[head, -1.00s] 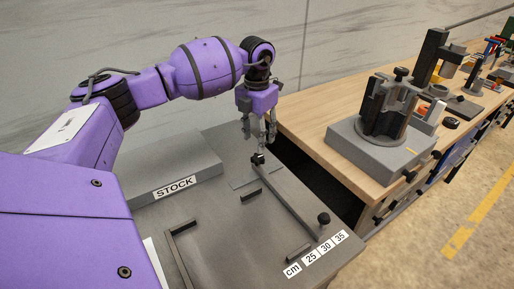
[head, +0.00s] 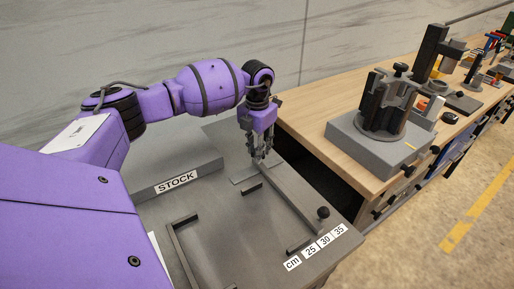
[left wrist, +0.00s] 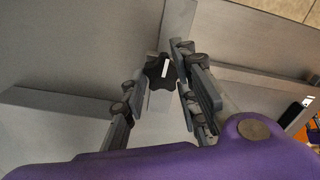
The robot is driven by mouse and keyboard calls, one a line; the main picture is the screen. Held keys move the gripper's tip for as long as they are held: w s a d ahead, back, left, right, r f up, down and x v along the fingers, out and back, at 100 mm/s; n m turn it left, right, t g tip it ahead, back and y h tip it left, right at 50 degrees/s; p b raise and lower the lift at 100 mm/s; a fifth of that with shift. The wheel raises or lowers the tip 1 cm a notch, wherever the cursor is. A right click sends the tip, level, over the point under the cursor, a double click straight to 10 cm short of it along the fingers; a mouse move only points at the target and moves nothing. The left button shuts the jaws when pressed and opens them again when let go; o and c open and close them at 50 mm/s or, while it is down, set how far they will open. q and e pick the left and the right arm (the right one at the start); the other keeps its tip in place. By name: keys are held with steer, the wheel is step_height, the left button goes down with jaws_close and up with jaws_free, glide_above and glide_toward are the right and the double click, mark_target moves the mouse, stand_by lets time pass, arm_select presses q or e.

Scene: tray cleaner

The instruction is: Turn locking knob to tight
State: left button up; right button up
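The locking knob (left wrist: 160,70) is a black lobed knob with a white mark on top, seen from above in the left wrist view. My left gripper (left wrist: 158,76) is open, with one finger on each side of the knob and gaps showing between. In the head view my left gripper (head: 262,156) points down at the far end of a grey bar (head: 288,190), and its fingers hide the knob there. My right gripper is in no view.
A scale label with cm, 25, 30, 35 (head: 311,249) is at the front. A wooden bench (head: 310,118) with a grey fixture (head: 380,135) stands to the right.

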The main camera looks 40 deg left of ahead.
arm_select(q)
steer(key=shift+a, duration=0.1)
steer(key=c, duration=0.3)
steer(key=m+b, duration=0.1)
steer(key=m, duration=0.3)
steer(key=shift+w+m, duration=0.15)
steer(key=shift+m, duration=0.25)
steer(key=m+b, duration=0.1)
steer(key=m, duration=0.2)
steer(key=shift+m, duration=0.3)
steer(key=m+b, duration=0.2)
steer(key=m, duration=0.4)
steer(key=shift+w, duration=0.15)
steer(key=shift+r+m, duration=0.1)
steer(key=shift+m, duration=1)
steer(key=shift+d+m+b, duration=0.2)
steer(key=shift+m+b, duration=0.1)
steer(key=shift+m, duration=0.4)
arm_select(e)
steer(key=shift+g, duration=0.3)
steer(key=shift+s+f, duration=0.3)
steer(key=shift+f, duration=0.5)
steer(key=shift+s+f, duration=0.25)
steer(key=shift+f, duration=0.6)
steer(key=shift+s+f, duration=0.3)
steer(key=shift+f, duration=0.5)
